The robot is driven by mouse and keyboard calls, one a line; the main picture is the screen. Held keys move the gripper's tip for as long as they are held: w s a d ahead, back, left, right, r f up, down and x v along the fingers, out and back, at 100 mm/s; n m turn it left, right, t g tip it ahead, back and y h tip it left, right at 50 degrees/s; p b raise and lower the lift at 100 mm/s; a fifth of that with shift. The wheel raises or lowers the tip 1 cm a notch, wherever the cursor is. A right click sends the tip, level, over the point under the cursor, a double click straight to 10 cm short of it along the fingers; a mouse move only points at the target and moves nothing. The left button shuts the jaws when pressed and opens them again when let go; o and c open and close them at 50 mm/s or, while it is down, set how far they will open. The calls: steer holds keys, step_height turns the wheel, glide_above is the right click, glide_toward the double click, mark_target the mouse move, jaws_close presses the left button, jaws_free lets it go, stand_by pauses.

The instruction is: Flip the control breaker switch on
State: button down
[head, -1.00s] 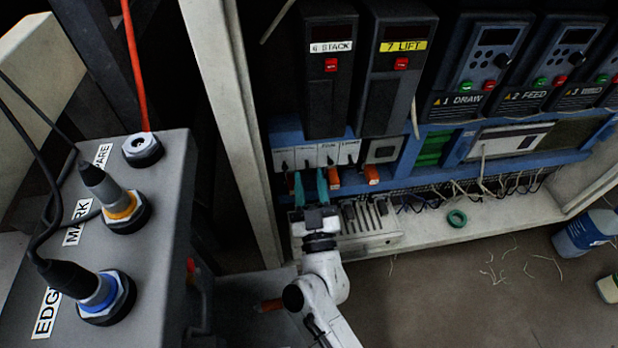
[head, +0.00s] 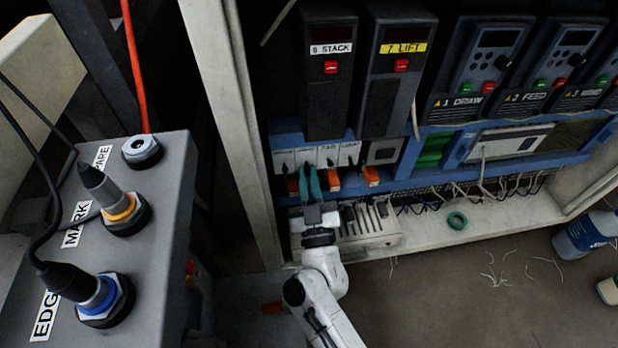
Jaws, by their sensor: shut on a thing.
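A row of small white breakers (head: 327,154) sits on the blue rail at the lower left of the open cabinet. Orange switch levers show below them: one (head: 293,187) left of my fingers, one (head: 333,181) right of them, and another (head: 371,176) further right. My gripper (head: 308,172) has teal fingers pointing up at the second breaker from the left. The fingers are close together and shut on what appears to be that breaker's switch, which they hide. The breakers' small labels are too blurred to read surely.
Drives "6 STACK" (head: 330,80) and "7 LIFT" (head: 396,80) hang above the breakers. The cabinet's pale post (head: 228,110) stands left of my arm. A grey connector box (head: 160,215) fills the left foreground. A green ring (head: 457,220) lies on the cabinet's bottom ledge.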

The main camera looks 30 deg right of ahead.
steer(key=shift+r+p, duration=0.2)
steer(key=shift+p, duration=0.4)
steer(key=r+g+p, duration=0.1)
steer(key=p, duration=0.4)
steer(key=shift+s, duration=0.1)
steer(key=g+p, duration=0.1)
steer(key=p, duration=0.3)
steer(key=g+y+p, duration=0.1)
steer(key=p, duration=0.4)
steer(key=shift+r, duration=0.35)
steer(key=g+p, duration=0.2)
steer(key=p, duration=0.4)
steer(key=r+g+y+p, duration=0.1)
steer(key=g+p, duration=0.1)
steer(key=p, duration=0.5)
steer(key=shift+d, duration=0.1)
steer(key=shift+g+p, duration=0.3)
steer(key=shift+p, duration=0.45)
steer(key=shift+g+y+p, duration=0.3)
steer(key=shift+y+p, duration=0.1)
steer(key=shift+p, duration=0.85)
steer(key=shift+f+p, duration=0.1)
steer(key=shift+p, duration=0.2)
steer(key=c, duration=1.2)
jaws_free()
steer(key=shift+o, duration=0.2)
steer(key=shift+a, duration=0.2)
